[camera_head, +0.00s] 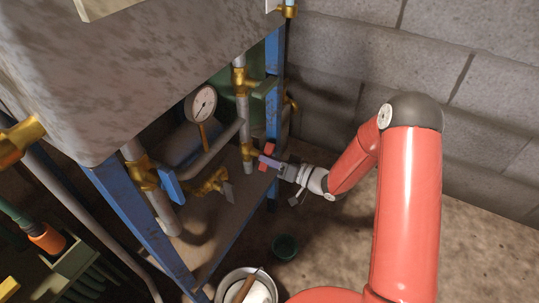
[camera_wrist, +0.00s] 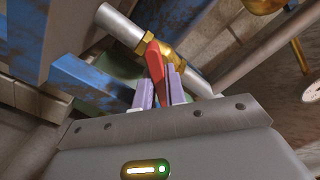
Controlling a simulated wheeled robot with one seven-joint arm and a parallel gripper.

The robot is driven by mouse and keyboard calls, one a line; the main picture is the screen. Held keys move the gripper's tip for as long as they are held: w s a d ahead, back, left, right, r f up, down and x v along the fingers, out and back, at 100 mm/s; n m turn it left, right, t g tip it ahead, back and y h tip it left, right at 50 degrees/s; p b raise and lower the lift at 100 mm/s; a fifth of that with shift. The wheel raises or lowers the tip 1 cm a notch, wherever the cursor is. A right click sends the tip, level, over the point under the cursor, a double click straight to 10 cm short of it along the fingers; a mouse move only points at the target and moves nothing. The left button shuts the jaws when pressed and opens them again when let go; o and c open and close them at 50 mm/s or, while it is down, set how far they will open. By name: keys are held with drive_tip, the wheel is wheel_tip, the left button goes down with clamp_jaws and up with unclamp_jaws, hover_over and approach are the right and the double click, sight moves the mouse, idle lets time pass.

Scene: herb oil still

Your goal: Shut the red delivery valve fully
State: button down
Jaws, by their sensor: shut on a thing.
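The red delivery valve is a red lever handle (camera_wrist: 154,62) on a brass valve body (camera_wrist: 173,50), set in a grey pipe (camera_wrist: 120,25). In the head view the red handle (camera_head: 270,150) shows beside the vertical pipe, low on the blue frame. My gripper (camera_wrist: 166,88) is shut on the red handle, with one purple finger on each side of it. In the head view my gripper (camera_head: 268,161) reaches it from the right. The fingers hide part of the handle there. I cannot tell the exact angle of the handle to the pipe.
A blue post (camera_head: 274,60) stands close behind the valve. A pressure gauge (camera_head: 202,104) and another brass valve (camera_head: 211,181) are to the left. Floor at the right is clear.

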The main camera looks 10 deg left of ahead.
drive_tip(key=m+p, duration=0.1)
drive_tip(key=m, duration=0.1)
drive_tip(key=m+p, duration=0.2)
drive_tip(key=m, duration=0.1)
drive_tip(key=shift+s+r+m, duration=0.1)
drive_tip(key=shift+r+m, duration=0.1)
drive_tip(key=shift+m, duration=0.1)
drive_tip(key=m+p, duration=0.2)
drive_tip(key=m, duration=0.2)
drive_tip(key=shift+m, duration=0.4)
drive_tip(key=c, duration=1.5)
unclamp_jaws()
drive_tip(key=shift+o, duration=0.2)
drive_tip(key=v, duration=0.7)
drive_tip(key=shift+s+d, duration=0.15)
drive_tip(key=shift+d, duration=0.25)
